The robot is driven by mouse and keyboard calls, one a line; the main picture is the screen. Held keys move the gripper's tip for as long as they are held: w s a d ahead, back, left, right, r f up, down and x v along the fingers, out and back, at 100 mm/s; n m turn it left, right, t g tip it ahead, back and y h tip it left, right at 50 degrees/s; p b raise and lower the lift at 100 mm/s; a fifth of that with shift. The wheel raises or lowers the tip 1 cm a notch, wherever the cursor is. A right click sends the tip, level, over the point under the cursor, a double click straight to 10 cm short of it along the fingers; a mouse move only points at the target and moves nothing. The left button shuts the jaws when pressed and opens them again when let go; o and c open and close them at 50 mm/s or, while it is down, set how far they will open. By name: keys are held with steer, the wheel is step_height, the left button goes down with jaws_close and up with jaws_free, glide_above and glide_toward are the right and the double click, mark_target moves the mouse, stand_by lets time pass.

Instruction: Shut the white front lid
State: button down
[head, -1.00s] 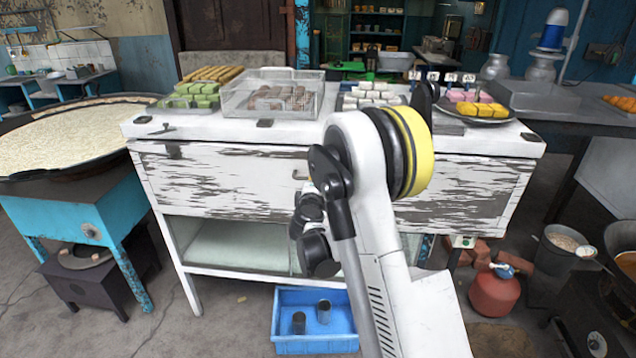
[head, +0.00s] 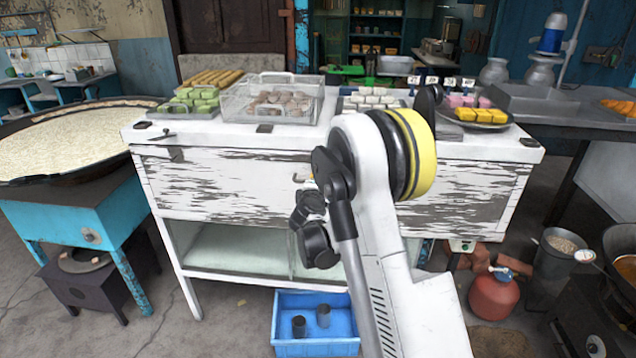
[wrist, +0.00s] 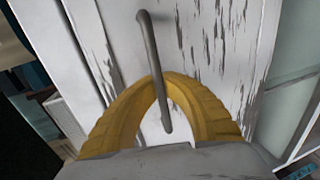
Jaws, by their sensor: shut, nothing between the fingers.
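The white front lid (head: 230,185), with peeling paint, spans the front of the white stand in the head view. It hangs about upright below the countertop; I cannot tell if it lies fully flush. Its small handle (head: 300,178) shows just left of my arm. In the wrist view the lid (wrist: 220,60) fills the middle, and the grey bar handle (wrist: 150,50) runs across the yellow fingers. My gripper (wrist: 158,78) is shut, its fingertips meeting beside the handle. I cannot tell if they touch it or the lid. In the head view my arm hides the gripper fingers.
The countertop holds a clear box (head: 270,100) of sweets and several trays. A blue crate (head: 315,345) with two dark cups stands on the floor below. A blue stand with a wide pan (head: 70,145) is at left, a red gas cylinder (head: 497,295) at right.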

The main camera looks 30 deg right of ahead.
steer(key=shift+r, duration=0.1)
steer(key=c, duration=1.5)
jaws_free()
steer(key=shift+s+a+r, duration=0.15)
steer(key=shift+s, duration=0.05)
steer(key=shift+w, duration=0.1)
steer(key=v, duration=1.2)
